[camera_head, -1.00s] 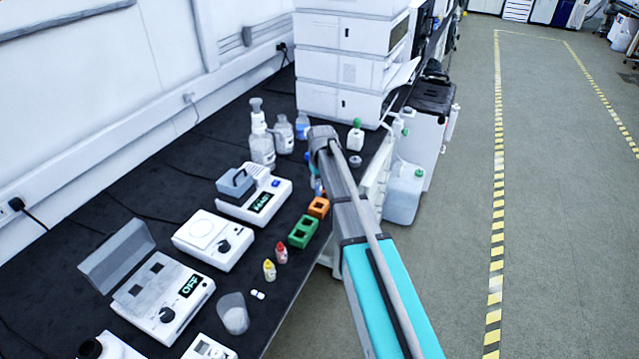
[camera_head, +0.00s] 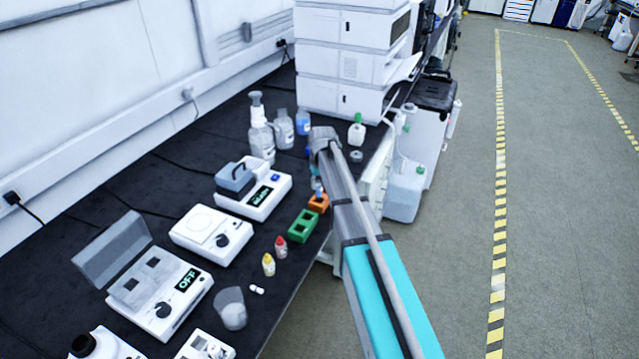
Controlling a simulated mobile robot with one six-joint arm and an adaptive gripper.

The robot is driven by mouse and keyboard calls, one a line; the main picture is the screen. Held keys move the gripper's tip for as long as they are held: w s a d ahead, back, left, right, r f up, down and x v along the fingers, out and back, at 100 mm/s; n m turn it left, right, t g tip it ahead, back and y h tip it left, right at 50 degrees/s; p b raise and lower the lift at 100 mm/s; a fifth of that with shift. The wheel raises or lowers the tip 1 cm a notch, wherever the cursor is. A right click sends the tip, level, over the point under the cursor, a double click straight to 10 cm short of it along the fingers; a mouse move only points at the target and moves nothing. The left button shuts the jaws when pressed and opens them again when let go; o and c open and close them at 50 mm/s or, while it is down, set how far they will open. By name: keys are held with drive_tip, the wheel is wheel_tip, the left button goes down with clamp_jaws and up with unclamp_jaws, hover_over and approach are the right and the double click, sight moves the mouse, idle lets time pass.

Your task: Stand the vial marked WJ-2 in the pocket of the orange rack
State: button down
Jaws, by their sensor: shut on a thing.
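The orange rack (camera_head: 322,208) stands near the front edge of the dark bench, just beyond the green rack (camera_head: 303,226). My gripper (camera_head: 317,184) points down over the orange rack, partly hidden by my own arm. It is shut on a small vial (camera_head: 319,194) with a blue part showing, right at the top of the orange rack. I cannot tell whether the vial's foot is inside the pocket or just above it. Its mark is too small to read.
A red-capped vial (camera_head: 281,247) and a yellow-capped vial (camera_head: 268,265) stand nearer on the bench. Instruments (camera_head: 212,236) line the left. Bottles (camera_head: 262,141) and a white instrument stack (camera_head: 345,67) stand behind. A beaker (camera_head: 230,308) is near the front.

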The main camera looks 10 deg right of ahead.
sight(319, 197)
drive_tip(key=shift+f+b, duration=0.35)
drive_tip(key=shift+f, duration=0.2)
drive_tip(key=shift+f+b, duration=1.7)
idle(1.2)
drive_tip(key=shift+c, duration=1.8)
unclamp_jaws()
drive_tip(key=shift+o, duration=0.3)
drive_tip(key=o, duration=0.3)
drive_tip(key=shift+r, duration=0.25)
drive_tip(key=shift+r+p, duration=3.3)
drive_tip(key=shift+p, duration=0.25)
